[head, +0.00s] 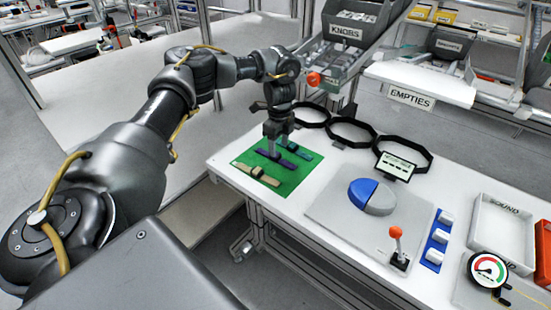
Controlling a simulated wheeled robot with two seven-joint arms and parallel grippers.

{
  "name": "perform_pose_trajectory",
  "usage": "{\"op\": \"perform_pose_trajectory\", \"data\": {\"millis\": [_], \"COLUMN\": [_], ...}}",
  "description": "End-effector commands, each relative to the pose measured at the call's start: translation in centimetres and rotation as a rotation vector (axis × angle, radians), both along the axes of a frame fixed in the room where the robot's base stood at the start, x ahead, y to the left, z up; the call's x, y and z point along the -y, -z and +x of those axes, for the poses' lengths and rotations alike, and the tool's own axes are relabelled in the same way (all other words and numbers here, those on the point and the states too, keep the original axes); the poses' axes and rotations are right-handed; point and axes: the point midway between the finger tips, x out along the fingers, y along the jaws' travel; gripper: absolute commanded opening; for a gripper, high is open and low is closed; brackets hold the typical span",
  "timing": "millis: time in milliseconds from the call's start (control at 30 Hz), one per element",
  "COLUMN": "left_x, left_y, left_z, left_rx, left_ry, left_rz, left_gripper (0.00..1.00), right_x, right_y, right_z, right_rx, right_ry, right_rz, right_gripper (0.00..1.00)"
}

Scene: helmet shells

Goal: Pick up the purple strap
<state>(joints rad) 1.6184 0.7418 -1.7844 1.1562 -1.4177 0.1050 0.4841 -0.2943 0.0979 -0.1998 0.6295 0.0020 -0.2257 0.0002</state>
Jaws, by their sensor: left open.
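The purple strap (289,164) lies on the green mat (292,184) at the left end of the white table, between a tan strap (262,177) and a teal strap (301,152). My left gripper (273,151) points straight down over the mat, with its fingertips at the purple strap. It is open; it hides part of the strap, and I cannot tell whether the fingers touch it. My right gripper is not in view.
Several black rings (350,131) stand along the table's back edge beside a small screen (396,165). A blue and grey dome (380,203) sits on a grey plate right of the mat. A red-knobbed lever (396,233) stands in front. Bare white table lies between mat and plate.

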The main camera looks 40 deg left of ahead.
Motion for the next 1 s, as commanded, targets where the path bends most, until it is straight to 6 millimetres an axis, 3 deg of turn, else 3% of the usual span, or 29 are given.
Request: {"op": "perform_pose_trajectory", "data": {"millis": [333,667,1000], "left_x": [-0.5,-0.5,-0.5], "left_y": [4.3,5.2,5.1], "left_z": [0.4,0.5,0.5], "left_rx": [-0.004,-0.001,-0.001], "left_ry": [-0.001,-0.001,-0.001], "left_rz": [0.001,0.0,0.001], "left_gripper": [0.55,0.55,0.1], "right_x": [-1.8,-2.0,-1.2], "right_y": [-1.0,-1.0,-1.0], "right_z": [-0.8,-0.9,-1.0], "right_rx": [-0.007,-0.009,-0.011], "right_ry": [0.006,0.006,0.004], "right_rz": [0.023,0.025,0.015], "right_gripper": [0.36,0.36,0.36]}}
